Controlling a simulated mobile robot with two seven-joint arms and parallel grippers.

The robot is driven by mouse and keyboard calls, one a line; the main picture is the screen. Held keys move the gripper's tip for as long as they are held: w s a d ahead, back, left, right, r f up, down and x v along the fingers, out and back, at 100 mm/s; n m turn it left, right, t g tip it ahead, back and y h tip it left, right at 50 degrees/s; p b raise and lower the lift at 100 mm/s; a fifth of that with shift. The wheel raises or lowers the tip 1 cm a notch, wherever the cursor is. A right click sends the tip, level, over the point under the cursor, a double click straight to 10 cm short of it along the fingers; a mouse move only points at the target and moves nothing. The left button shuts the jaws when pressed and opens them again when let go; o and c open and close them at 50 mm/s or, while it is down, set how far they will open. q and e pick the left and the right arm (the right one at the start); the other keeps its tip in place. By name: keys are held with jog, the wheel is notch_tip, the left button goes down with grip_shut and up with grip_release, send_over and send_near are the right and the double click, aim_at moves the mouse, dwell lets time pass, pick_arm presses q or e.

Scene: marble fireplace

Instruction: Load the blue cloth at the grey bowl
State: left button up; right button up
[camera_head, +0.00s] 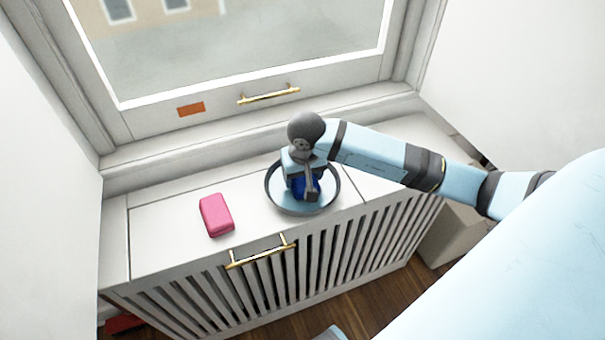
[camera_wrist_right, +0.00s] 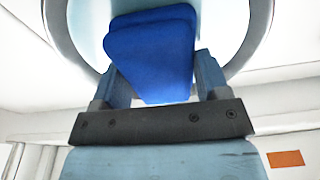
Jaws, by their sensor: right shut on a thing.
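The grey bowl (camera_head: 274,201) stands on the white radiator cover, with a dark rim and a pale blue inside. My right gripper (camera_head: 310,192) points down into it and is shut on the blue cloth (camera_head: 300,187). In the right wrist view the blue cloth (camera_wrist_right: 152,50) sits between the two fingers of my right gripper (camera_wrist_right: 155,78), with the bowl (camera_wrist_right: 240,50) around it. I cannot tell whether the cloth touches the bowl's floor. My left gripper is not in view.
A pink block (camera_head: 216,215) lies on the cover (camera_head: 160,235) left of the bowl. A brass handle (camera_head: 262,251) is on the cover's front edge. The window frame (camera_head: 240,120) stands behind. The cover is clear between the pink block and the bowl.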

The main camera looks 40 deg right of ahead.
jog(key=shift+f+b, duration=0.55)
jog(key=shift+b, duration=0.05)
dwell(1.6)
jog(key=shift+r+p, duration=1.8)
jog(key=shift+r, duration=1.75)
